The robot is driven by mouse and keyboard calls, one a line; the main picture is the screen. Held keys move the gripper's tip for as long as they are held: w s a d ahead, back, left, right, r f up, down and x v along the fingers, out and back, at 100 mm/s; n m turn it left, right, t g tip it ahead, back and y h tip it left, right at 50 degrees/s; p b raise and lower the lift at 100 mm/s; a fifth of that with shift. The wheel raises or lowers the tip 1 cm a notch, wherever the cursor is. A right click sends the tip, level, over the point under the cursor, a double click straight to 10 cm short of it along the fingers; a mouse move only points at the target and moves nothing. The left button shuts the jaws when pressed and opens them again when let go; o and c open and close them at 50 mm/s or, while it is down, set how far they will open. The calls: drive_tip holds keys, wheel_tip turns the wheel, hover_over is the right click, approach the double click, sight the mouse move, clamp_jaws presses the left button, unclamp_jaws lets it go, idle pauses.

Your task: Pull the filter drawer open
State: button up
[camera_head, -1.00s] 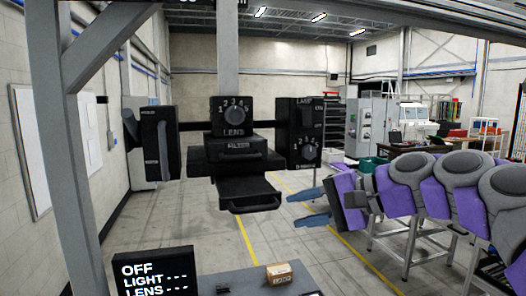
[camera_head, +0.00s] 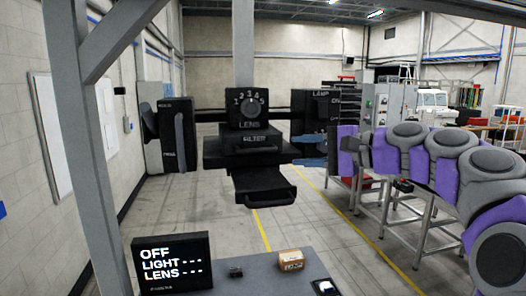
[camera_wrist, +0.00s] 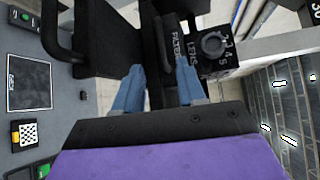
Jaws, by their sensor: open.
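The black filter drawer (camera_head: 255,141), labelled FILTER, sits under the lens dial in the head view. Its front with a handle also shows in the wrist view (camera_wrist: 154,45), where the picture is turned on its side. My gripper (camera_head: 309,150) has blue fingers, open and apart, just right of the drawer at about its height in the head view. In the wrist view the open fingers (camera_wrist: 158,86) lie on either side of the drawer handle's line. I see no grip on it, and whether a finger touches is unclear.
A black tray (camera_head: 262,183) with a loop handle juts out below the filter drawer. The lens dial (camera_head: 249,107) is above, and a lamp box (camera_head: 312,105) stands behind my gripper. A display (camera_head: 172,262) and a small brown box (camera_head: 291,260) are on the bench below.

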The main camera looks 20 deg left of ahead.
sight(260, 152)
drive_tip(key=x, duration=1.1)
drive_tip(key=shift+a+p, duration=0.1)
drive_tip(key=shift+p, duration=0.2)
clamp_jaws()
drive_tip(key=shift+f, duration=0.1)
